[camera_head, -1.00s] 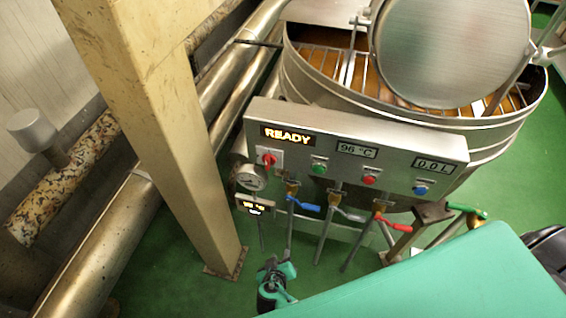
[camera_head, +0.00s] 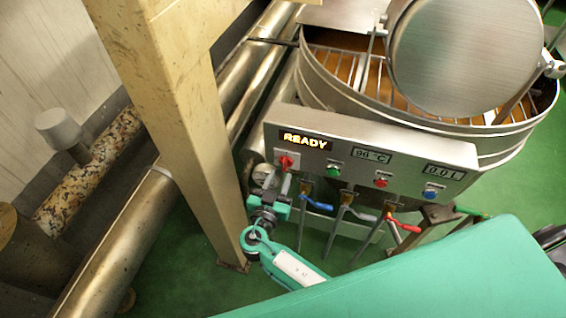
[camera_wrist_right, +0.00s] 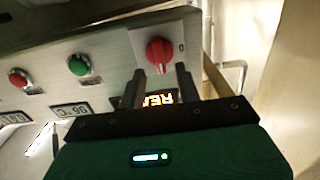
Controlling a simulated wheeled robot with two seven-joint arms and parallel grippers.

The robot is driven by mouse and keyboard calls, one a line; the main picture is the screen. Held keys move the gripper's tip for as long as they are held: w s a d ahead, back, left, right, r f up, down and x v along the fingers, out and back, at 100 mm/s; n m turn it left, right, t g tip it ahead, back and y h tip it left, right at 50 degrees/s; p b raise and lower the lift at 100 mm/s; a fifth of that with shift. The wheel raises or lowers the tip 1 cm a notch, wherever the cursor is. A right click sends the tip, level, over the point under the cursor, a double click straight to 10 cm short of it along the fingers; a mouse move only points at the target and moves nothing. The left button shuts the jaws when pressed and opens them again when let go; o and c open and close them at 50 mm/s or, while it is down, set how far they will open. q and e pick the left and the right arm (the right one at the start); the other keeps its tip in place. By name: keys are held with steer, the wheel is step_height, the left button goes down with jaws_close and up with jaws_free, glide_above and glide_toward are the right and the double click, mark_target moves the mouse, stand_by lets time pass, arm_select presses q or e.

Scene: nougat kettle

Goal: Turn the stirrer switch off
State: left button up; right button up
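The stirrer switch looks to be the red rotary knob (camera_head: 286,162) on a pale square plate at the left end of the steel control panel (camera_head: 400,150). It also shows in the wrist view, upside down, as a red knob (camera_wrist_right: 159,51) with a ridge. My right gripper (camera_head: 278,182) is just below and in front of the knob. In the wrist view its two fingers (camera_wrist_right: 161,75) are apart, with the knob beyond and between their tips. I see no clear contact. My left gripper is not in view.
The panel has a READY display (camera_head: 306,140), green (camera_head: 333,170), red (camera_head: 380,181) and blue (camera_head: 430,193) buttons. Blue (camera_head: 317,204) and red (camera_head: 405,226) valve handles hang below. A beige post (camera_head: 190,130) stands close to the left. The kettle (camera_head: 340,75) is behind.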

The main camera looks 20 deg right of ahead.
mark_target(283, 167)
steer(key=shift+p+x, duration=0.6)
steer(key=shift+x, duration=1.65)
steer(key=shift+c, duration=0.2)
jaws_close()
